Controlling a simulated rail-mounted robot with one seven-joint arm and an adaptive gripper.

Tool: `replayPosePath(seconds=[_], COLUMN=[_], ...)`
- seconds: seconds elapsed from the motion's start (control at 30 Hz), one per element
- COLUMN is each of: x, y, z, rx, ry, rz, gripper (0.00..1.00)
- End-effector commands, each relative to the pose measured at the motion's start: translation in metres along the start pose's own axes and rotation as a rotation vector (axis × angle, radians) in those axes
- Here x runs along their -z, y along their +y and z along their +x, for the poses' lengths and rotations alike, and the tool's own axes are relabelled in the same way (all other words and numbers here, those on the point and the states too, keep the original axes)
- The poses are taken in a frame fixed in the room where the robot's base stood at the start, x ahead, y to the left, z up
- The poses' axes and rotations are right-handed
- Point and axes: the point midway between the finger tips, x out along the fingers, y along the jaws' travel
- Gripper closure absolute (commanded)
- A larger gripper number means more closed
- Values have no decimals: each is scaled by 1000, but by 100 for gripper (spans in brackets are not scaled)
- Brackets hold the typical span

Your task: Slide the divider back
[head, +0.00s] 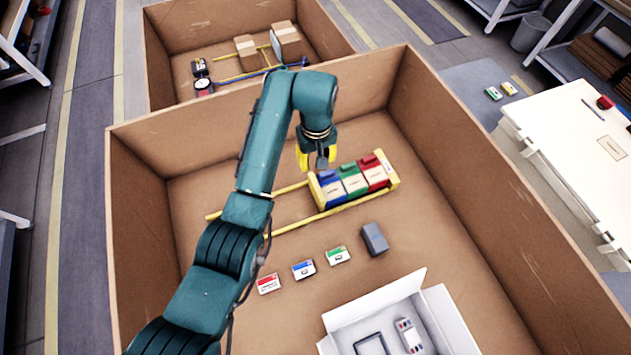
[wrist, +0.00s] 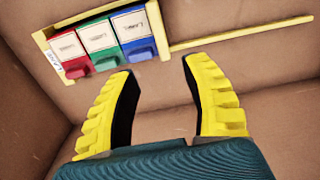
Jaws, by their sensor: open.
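The divider appears to be the yellow upright plate (head: 316,191) at the left end of a row of blue (head: 331,190), green (head: 354,180) and red (head: 376,172) bins. It stands against or very close to the blue bin, on two yellow rails (head: 345,209). In the wrist view the plate (wrist: 157,30) is at the right end of the row, beside the blue bin. My gripper (head: 313,161) is above the left end of the row, on its far side. In the wrist view my gripper (wrist: 163,72) has its yellow fingers wide apart with nothing between them.
A large cardboard box (head: 480,160) surrounds the rack with high walls. Several small labelled cards (head: 303,269), a grey block (head: 375,239) and an open white box (head: 435,305) lie nearer. The rails extend bare to the left. Another cardboard box (head: 185,22) stands behind.

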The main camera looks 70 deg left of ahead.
Motion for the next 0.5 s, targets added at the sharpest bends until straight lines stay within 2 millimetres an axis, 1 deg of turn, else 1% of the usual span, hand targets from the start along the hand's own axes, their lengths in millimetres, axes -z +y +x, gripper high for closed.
replayPosePath(seconds=[0.03, 0.17, 0.5], x=[-1, -2, -1], y=[0, 0, 1], z=[12, 42, 124], rx=[3, 3, 1], ry=[-3, -3, 0], rz=[2, 4, 6], gripper=[52, 52, 52])
